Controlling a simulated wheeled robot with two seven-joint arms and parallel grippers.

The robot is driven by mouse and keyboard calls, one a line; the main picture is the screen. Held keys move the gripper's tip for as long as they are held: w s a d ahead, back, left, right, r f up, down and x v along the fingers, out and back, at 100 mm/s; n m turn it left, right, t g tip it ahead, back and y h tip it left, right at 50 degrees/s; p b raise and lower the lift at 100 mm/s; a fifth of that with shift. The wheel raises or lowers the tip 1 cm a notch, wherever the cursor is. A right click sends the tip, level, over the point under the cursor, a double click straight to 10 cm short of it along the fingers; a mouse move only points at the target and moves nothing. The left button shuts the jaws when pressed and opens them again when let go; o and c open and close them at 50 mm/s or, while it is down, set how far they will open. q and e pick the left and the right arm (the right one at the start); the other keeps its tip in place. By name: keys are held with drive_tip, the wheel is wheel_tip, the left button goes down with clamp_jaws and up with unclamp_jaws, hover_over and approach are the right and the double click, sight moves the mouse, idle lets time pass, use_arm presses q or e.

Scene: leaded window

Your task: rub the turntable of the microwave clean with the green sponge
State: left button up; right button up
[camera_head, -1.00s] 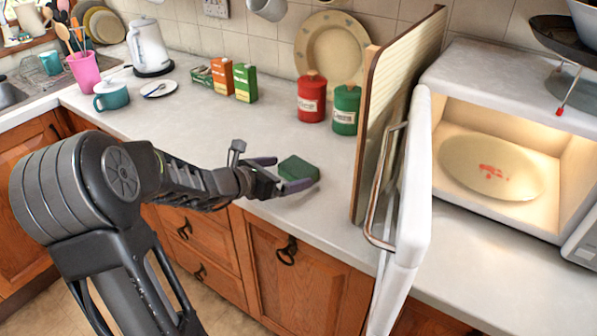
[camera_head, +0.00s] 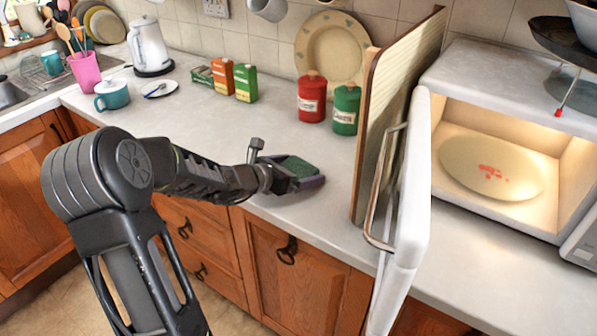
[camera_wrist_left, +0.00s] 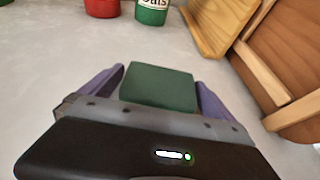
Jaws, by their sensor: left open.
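The green sponge (camera_head: 297,166) lies on the worktop near its front edge. My left gripper (camera_head: 300,174) is open around it. In the left wrist view, the sponge (camera_wrist_left: 160,87) sits between the two purple fingers of the left gripper (camera_wrist_left: 160,88), with a small gap visible at each side. The microwave (camera_head: 520,110) stands at the right with its door (camera_head: 410,215) swung open and its inside lit. Its pale turntable (camera_head: 470,170) carries a red stain (camera_head: 491,172) near the middle. My right gripper is not in view.
A wooden board (camera_head: 385,115) stands upright between the sponge and the open door. A red canister (camera_head: 311,100) and a green canister (camera_head: 345,112) stand behind the sponge. The worktop left of the canisters is mostly clear.

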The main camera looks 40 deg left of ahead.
use_arm(q)
drive_tip(key=shift+c, duration=0.4)
drive_tip(key=c, duration=1.1)
